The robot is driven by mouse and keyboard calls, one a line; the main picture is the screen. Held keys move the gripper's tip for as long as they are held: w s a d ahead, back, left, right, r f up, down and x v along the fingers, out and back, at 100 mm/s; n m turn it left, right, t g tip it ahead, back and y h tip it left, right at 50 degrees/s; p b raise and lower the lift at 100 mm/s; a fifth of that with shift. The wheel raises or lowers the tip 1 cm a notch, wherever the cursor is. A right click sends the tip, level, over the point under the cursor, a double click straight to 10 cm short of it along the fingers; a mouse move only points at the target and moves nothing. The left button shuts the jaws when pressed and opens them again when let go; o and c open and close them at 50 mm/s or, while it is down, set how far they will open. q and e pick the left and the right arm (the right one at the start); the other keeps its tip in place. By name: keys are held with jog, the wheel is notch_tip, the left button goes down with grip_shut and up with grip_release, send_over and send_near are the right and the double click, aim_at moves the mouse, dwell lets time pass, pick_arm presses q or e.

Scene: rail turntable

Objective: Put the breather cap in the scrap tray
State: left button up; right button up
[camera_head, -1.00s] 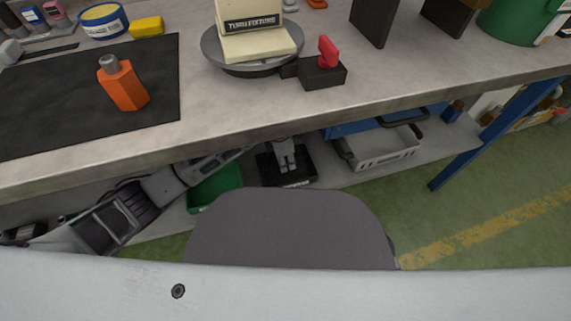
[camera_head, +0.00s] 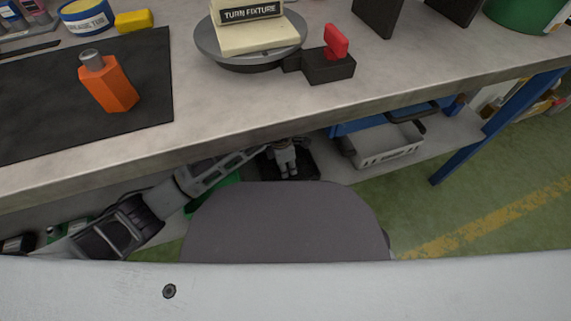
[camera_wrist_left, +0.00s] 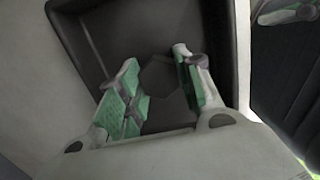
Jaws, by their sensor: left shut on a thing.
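My left gripper (camera_head: 286,172) is under the bench, over a black tray (camera_head: 311,166) on the lower shelf. In the left wrist view its two green-padded fingers (camera_wrist_left: 157,62) are shut on a dark, six-sided thing (camera_wrist_left: 163,80), which looks like the breather cap. The cap is hard to tell from the dark tray floor (camera_wrist_left: 125,28) behind it. In the head view the cap is hidden. I cannot read a label on the black tray, so I cannot confirm that it is the scrap tray. My right gripper is not in view.
A green bin (camera_head: 222,187) is partly hidden behind my left arm. A grey basket (camera_head: 388,151) stands right of the black tray. The bench edge (camera_head: 235,137) overhangs the shelf. On the bench are an orange bottle (camera_head: 110,88), a turn fixture (camera_head: 250,35) and a red-handled black block (camera_head: 328,66).

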pick_arm(q)
jog(key=shift+f, duration=0.1)
jog(key=o, duration=1)
jog(key=shift+a+r+p, duration=0.2)
jog(key=shift+r+p, duration=0.5)
jog(key=shift+r, duration=0.85)
jog(key=shift+a+r+p, duration=0.15)
jog(key=shift+r+p, duration=0.5)
jog(key=shift+r, duration=0.9)
jog(key=shift+s+r, duration=0.15)
jog(key=shift+r, duration=0.6)
jog(key=shift+a, duration=0.1)
